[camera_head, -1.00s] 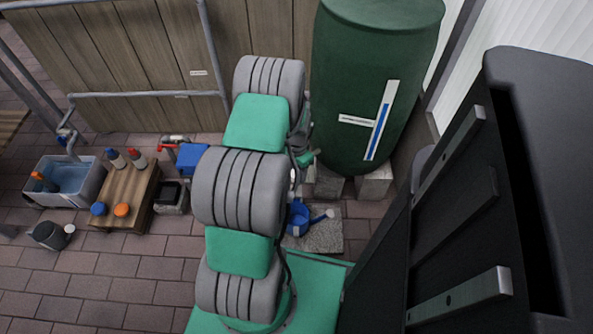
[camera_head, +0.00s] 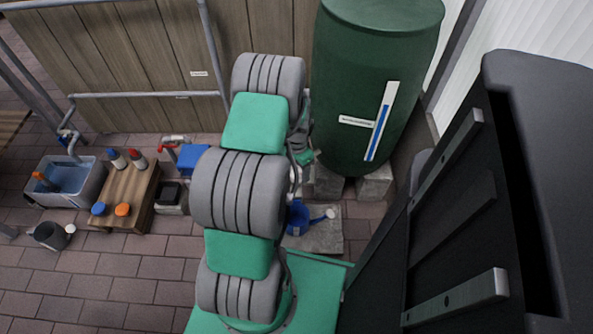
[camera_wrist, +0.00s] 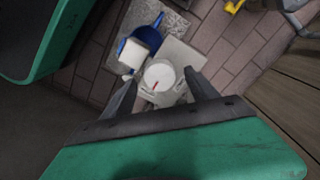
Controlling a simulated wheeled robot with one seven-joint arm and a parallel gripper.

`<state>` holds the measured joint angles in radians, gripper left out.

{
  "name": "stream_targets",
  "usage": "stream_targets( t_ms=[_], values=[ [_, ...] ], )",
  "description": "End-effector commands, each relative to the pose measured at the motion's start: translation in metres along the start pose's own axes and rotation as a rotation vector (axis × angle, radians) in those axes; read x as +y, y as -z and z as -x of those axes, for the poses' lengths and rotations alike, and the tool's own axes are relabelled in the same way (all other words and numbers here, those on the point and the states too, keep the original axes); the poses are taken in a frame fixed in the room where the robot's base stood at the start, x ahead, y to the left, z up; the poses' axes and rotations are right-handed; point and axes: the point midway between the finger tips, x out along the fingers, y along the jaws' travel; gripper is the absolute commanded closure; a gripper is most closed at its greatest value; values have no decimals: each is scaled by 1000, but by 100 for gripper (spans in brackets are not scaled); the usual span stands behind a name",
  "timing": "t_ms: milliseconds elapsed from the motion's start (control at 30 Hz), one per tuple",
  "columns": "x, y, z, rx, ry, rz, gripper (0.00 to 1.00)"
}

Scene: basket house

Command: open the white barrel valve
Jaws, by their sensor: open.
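A white round knob with a red mark (camera_wrist: 160,75), which looks like the valve, sits between and beyond my fingertips in the wrist view. My gripper (camera_wrist: 160,78) is open, one dark finger on each side of the knob. I cannot tell whether either finger touches it. In the head view my arm hides most of the valve area. The green barrel (camera_head: 375,70) stands on grey blocks behind and right of my arm, with a blue level strip and a white label on its front.
At left are a wooden crate (camera_head: 120,190) with bottles, a grey water tub (camera_head: 65,182) and a dark pot (camera_head: 50,235). Brick paving is clear in front.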

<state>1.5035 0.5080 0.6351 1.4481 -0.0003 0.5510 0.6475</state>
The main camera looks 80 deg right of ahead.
Motion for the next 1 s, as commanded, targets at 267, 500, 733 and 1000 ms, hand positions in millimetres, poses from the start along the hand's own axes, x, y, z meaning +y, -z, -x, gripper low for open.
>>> stream_targets(
  t_ms=[267, 500, 733, 1000],
  values=[
    [0, 0, 56, 1, 1, 1, 32],
    [0, 0, 61, 0, 1, 1, 32],
    [-2, -1, 63, 1, 1, 4, 32],
    [-77, -79, 178, 39, 35, 335, 32]
  ],
)
